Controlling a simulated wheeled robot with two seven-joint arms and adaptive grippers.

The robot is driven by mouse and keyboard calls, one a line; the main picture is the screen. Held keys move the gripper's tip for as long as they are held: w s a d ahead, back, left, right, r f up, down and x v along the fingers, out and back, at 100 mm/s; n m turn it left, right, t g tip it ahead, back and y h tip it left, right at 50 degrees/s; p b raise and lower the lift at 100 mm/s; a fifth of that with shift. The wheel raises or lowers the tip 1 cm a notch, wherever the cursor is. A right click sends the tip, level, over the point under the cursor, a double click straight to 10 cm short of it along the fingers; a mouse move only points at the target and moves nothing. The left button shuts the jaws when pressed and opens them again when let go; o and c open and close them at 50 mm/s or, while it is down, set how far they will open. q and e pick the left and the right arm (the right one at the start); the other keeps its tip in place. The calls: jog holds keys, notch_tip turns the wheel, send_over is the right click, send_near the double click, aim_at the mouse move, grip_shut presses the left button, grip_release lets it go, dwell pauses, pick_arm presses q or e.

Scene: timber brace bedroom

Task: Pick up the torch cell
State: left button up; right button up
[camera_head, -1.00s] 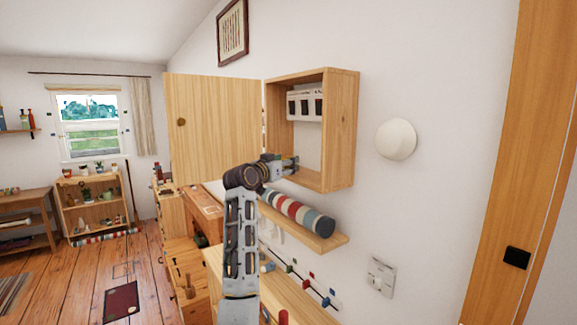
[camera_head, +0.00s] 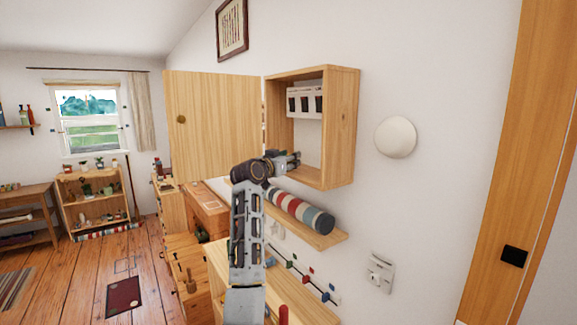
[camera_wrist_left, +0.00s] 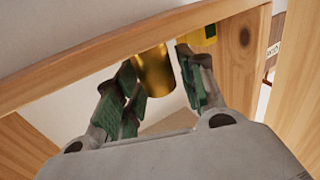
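A gold cylinder (camera_wrist_left: 153,70), which looks like the torch cell, shows in the left wrist view between the two green-padded fingers of my left gripper (camera_wrist_left: 157,82). The left finger overlaps its edge; a narrow gap shows beside the right finger, and I cannot tell whether either touches it. The gripper is open. A smaller yellow piece (camera_wrist_left: 203,36) shows behind the right fingertip. In the head view my left gripper (camera_head: 292,160) is at the lower opening of the wooden wall cabinet (camera_head: 341,130); the cell cannot be made out there. My right gripper is not in view.
The cabinet door (camera_head: 215,127) stands open to the left. A white holder with dark slots (camera_head: 304,101) is inside the cabinet, higher up. Below are a striped roll (camera_head: 300,211) on a shelf (camera_head: 325,240) and a wall switch (camera_head: 380,272).

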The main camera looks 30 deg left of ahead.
pick_arm(q)
jog(key=c, duration=0.7)
jog(key=shift+s+r, duration=0.1)
jog(key=shift+r, duration=0.1)
jog(key=shift+s+a+r+b, duration=0.1)
jog(key=shift+r+b, duration=0.3)
jog(key=shift+b, duration=0.15)
jog(key=shift+r+b, duration=0.75)
jog(key=shift+r, duration=2.25)
jog(key=s+a+b, duration=0.2)
jog(key=s+a, duration=0.1)
jog(key=s, duration=0.6)
jog(key=s+a+b, duration=0.3)
jog(key=s+a, duration=0.1)
jog(key=s, duration=0.5)
jog(key=shift+a, duration=0.25)
